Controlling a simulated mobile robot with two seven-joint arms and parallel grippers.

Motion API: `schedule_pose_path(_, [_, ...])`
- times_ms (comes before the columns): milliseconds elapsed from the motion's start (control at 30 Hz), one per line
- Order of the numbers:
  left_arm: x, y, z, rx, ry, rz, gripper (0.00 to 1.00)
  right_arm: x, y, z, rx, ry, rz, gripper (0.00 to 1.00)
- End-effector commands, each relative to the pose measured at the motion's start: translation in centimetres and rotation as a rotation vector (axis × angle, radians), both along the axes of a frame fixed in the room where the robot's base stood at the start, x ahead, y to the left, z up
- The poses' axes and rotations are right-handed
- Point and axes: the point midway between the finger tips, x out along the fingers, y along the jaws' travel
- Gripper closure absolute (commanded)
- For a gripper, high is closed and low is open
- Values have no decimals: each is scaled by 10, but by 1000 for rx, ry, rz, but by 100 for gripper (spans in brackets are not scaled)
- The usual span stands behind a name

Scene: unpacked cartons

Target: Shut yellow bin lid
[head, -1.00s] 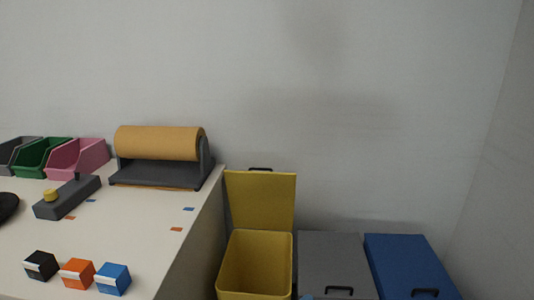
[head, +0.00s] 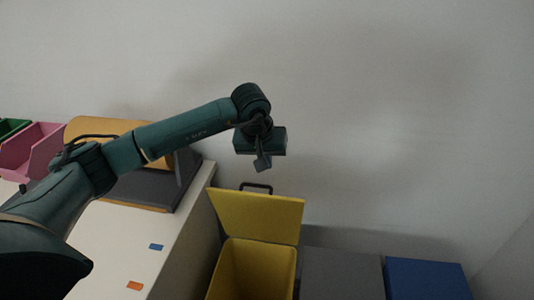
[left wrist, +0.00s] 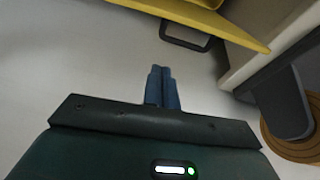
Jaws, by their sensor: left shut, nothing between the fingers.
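The yellow bin (head: 253,272) stands open beside the table, at the bottom middle of the head view. Its yellow lid (head: 256,216) is raised at the bin's back, with the dark handle (head: 256,187) showing past its top edge. My left gripper (head: 263,163) is shut and empty, just above the lid and close to the wall. In the left wrist view its blue fingertips (left wrist: 160,72) are together, apart from the lid's edge (left wrist: 195,18) and the handle (left wrist: 186,42). My right gripper is not in view.
A grey bin (head: 341,276) and a blue bin (head: 427,280), both closed, stand right of the yellow one. The table (head: 118,245) with a brown paper roll (head: 95,127) is at left, partly behind my arm. The wall behind is bare.

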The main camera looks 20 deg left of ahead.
Motion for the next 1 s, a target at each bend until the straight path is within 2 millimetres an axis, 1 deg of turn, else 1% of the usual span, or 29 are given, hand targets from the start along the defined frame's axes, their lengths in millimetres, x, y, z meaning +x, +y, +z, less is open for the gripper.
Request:
schedule_pose_path(33, [5,12,10,47,-14,-1,100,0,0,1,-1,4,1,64])
schedule_pose_path(100, [8,21,15,88,-24,-3,100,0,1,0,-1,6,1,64])
schedule_pose_path(167, [10,26,16,105,-26,-4,100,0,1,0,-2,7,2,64])
schedule_pose_path(267, [13,27,9,109,-25,-4,100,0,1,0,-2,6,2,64])
schedule_pose_path(367, [18,28,-5,107,-24,-4,100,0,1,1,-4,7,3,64])
schedule_pose_path(600, [36,31,-48,104,-24,-3,100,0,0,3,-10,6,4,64])
schedule_pose_path(800, [47,35,-78,103,-25,-4,100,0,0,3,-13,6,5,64])
schedule_pose_path(833, [41,33,-74,104,-27,-6,100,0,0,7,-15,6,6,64])
schedule_pose_path(1000, [22,29,-75,105,-27,-7,100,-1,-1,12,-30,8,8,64])
